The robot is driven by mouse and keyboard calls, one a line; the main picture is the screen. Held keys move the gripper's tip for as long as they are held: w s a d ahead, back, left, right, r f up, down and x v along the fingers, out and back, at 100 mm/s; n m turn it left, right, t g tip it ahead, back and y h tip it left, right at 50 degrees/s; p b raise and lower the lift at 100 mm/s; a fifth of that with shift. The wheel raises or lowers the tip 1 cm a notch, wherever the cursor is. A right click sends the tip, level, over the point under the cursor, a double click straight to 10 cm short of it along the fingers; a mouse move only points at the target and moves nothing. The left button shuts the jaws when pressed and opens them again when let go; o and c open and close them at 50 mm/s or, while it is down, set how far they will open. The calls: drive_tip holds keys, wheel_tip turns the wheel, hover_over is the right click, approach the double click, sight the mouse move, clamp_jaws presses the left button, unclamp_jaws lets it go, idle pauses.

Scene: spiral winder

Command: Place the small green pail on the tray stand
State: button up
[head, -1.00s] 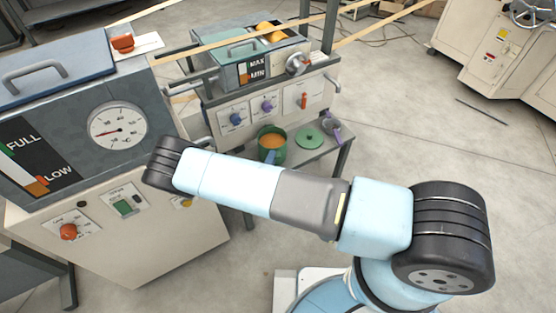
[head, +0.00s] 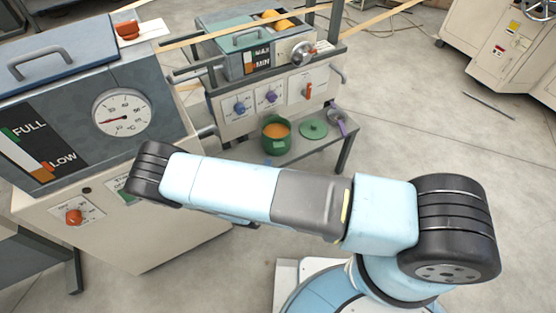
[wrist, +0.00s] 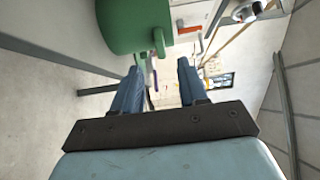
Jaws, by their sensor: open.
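The small green pail (head: 276,139), with orange contents, stands upright on the grey tray stand (head: 297,150) below the small machine's front. In the wrist view the pail (wrist: 128,25) is large at the upper left, its green handle hanging toward my fingers. My gripper (wrist: 159,72) is open, with two blue fingers and nothing seen held between them. The fingers point toward the area beside the pail and look apart from it. In the head view my arm hides most of the gripper.
A green lid (head: 313,129) and a purple-handled utensil (head: 337,121) lie on the stand, right of the pail. The large gauge machine (head: 120,112) is close on the left. The floor (head: 415,130) to the right is mostly clear.

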drive_tip(key=w+d+r+m+g+h, duration=0.15)
drive_tip(key=d+r+m+g, duration=0.35)
drive_tip(key=r+m, duration=0.65)
drive_tip(key=w+d+r+m+g+h, duration=0.1)
drive_tip(key=d+r+m+g+h, duration=0.2)
drive_tip(key=d+r+m+g, duration=0.75)
drive_tip(key=w+r+m+h, duration=0.2)
drive_tip(key=r+m, duration=0.5)
drive_tip(key=r, duration=0.9)
drive_tip(key=s+d+r+m+t+y, duration=0.1)
drive_tip(key=s+d+r+m+y, duration=0.2)
drive_tip(key=s+d+r+m, duration=0.2)
drive_tip(key=s+d+r+m+t+y, duration=0.1)
drive_tip(key=s+d+r+m+y, duration=0.3)
drive_tip(key=s+r+m, duration=0.5)
drive_tip(key=s+d+r+m+t+y, duration=0.1)
drive_tip(key=s+d+r+m+y, duration=0.2)
drive_tip(key=s+d+r+m, duration=0.4)
drive_tip(key=shift+s+d+r+m, duration=0.35)
drive_tip(key=shift+r+m, duration=0.35)
drive_tip(key=shift+r, duration=2)
